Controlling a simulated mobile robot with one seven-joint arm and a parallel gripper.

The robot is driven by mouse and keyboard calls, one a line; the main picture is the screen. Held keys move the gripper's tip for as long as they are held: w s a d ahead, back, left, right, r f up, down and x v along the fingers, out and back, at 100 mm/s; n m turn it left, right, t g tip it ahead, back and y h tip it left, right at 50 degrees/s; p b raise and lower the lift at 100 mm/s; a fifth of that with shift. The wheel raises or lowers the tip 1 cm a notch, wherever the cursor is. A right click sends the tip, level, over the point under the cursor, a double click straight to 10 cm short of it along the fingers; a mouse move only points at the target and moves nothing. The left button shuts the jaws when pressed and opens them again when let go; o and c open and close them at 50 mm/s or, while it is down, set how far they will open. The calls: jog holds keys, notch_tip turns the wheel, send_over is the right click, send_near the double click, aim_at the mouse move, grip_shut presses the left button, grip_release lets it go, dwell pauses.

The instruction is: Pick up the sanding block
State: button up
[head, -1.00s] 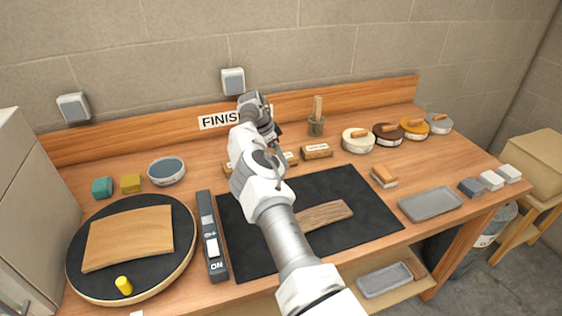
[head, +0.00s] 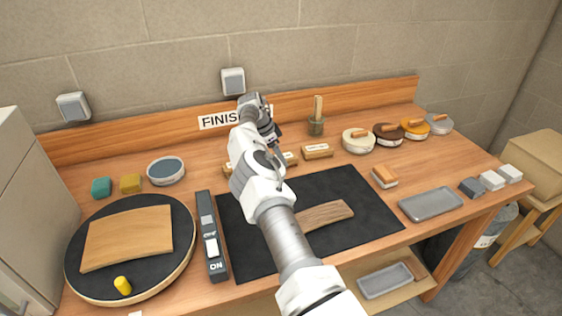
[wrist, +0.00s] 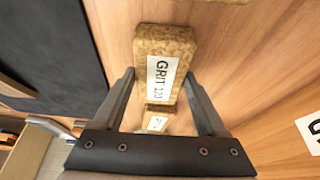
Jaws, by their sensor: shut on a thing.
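A brown sanding block labelled "GRIT 120" (wrist: 166,55) is between the fingers of my gripper (wrist: 160,76) in the wrist view. My gripper is shut on it, with one finger along each side. In the head view my arm hides most of the grip. A similar small labelled block (head: 317,151) lies on the bench just right of my gripper. Another labelled block (wrist: 157,122) shows farther down between the fingers in the wrist view. I cannot tell how far the held block is from the bench top.
A black mat (head: 355,205) with a curved wooden piece (head: 326,215) lies in front. A round turntable (head: 80,262) with a bent panel stands at left. A grey tray (head: 430,204) lies at right.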

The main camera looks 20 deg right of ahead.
jog(key=c, duration=0.4)
jog(key=shift+o, duration=0.2)
jog(key=shift+r, duration=0.2)
jog(key=shift+r, duration=0.55)
notch_tip(320, 180, up, 4)
jog(key=shift+f, duration=0.25)
jog(key=s+d+r+b, duration=0.1)
jog(key=s+d+r, duration=0.5)
jog(key=d, duration=0.4)
jog(key=shift+r, duration=0.25)
